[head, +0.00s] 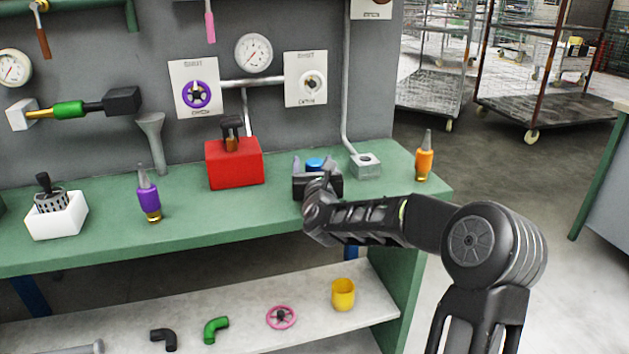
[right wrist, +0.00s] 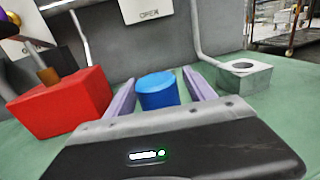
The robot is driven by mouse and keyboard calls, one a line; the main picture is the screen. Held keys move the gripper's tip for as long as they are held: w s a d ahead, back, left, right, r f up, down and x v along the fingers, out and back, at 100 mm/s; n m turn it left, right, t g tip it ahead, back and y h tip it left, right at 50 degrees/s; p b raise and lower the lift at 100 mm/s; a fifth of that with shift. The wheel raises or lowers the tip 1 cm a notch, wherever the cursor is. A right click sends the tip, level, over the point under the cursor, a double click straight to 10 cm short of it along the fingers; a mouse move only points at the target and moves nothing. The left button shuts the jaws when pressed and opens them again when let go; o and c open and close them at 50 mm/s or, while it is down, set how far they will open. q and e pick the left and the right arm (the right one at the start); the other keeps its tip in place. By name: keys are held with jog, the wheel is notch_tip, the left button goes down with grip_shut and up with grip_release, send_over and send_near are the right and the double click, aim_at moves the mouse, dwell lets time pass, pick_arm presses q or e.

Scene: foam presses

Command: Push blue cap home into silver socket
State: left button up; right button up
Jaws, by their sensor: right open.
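The blue cap (head: 315,164) stands on the green bench top, and it also shows in the right wrist view (right wrist: 157,91). My right gripper (head: 316,168) is open, with one finger on each side of the cap. In the right wrist view a small gap shows between the cap and the right finger; contact on the left side is hard to tell. The silver socket (head: 366,166) is a square grey block with a round hole in its top, just right of the gripper. It also shows in the right wrist view (right wrist: 235,75). My left gripper is not in view.
A red box (head: 234,163) stands left of the cap. An orange bottle (head: 424,160) stands near the bench's right end, and a purple bottle (head: 148,196) further left. A grey pipe (head: 347,90) runs down the wall behind the socket. Bare green bench (head: 240,215) lies in front.

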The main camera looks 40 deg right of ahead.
grip_shut()
dwell(0.7)
